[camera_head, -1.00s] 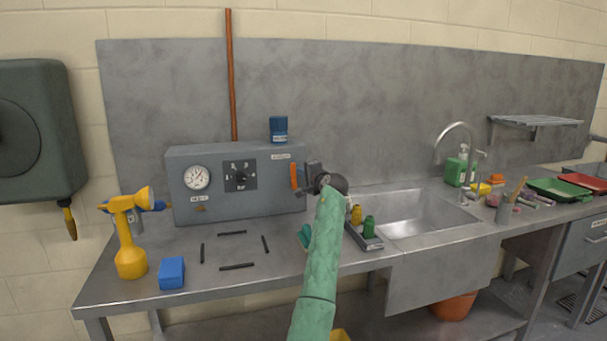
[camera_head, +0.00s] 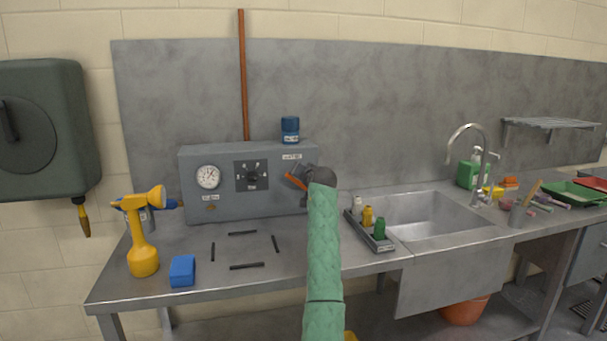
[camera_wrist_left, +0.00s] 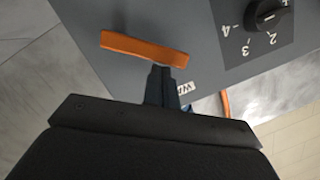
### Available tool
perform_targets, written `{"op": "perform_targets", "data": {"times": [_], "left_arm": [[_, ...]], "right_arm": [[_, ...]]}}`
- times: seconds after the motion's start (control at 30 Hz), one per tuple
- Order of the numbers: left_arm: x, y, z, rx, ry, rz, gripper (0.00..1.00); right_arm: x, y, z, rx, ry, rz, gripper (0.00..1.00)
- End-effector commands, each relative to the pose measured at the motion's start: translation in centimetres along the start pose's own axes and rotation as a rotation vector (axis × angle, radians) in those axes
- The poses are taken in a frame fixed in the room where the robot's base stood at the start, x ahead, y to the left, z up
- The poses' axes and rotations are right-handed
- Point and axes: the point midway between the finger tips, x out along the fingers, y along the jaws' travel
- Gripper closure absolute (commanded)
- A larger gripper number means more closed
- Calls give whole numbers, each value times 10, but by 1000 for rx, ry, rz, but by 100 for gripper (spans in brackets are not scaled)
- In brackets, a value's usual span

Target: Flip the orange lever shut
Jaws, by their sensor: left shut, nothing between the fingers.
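The orange lever (camera_head: 296,181) is on the right part of the grey panel box's front (camera_head: 225,205). It sits at a slant in the head view. In the left wrist view the lever (camera_wrist_left: 145,49) is a flat orange bar close in front of the fingers. My left gripper (camera_head: 303,170) is shut and empty, right at the lever; in the left wrist view its fingertips (camera_wrist_left: 167,74) are at the bar's edge. Whether they touch it is hard to tell. My green-sleeved arm and dark wrist hide part of the box's right end. My right gripper is not in view.
A blue jar (camera_head: 290,130) stands on the box, with a copper pipe (camera_head: 243,80) behind. A yellow sprayer (camera_head: 142,240) and blue block (camera_head: 182,271) stand at the left front. A bottle tray (camera_head: 381,244) and sink (camera_head: 425,215) lie to the right.

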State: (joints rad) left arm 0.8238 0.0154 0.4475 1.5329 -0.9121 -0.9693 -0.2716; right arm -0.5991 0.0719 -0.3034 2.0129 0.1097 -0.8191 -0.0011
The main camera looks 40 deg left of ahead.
Motion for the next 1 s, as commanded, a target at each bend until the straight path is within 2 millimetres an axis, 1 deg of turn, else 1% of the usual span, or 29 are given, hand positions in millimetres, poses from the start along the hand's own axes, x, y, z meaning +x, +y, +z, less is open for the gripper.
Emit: {"op": "perform_targets", "data": {"times": [0.33, 0.5, 0.73, 1.0], "left_arm": [[5, -6, 22, -315, -2, 80, 100], [8, -7, 31, -447, -2, 112, 100], [10, -6, 40, -579, -1, 145, 100], [12, -5, 46, -657, -2, 164, 100]], "right_arm": [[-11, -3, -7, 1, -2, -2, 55], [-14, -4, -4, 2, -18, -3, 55], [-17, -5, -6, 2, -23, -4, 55], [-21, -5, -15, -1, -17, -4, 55]]}}
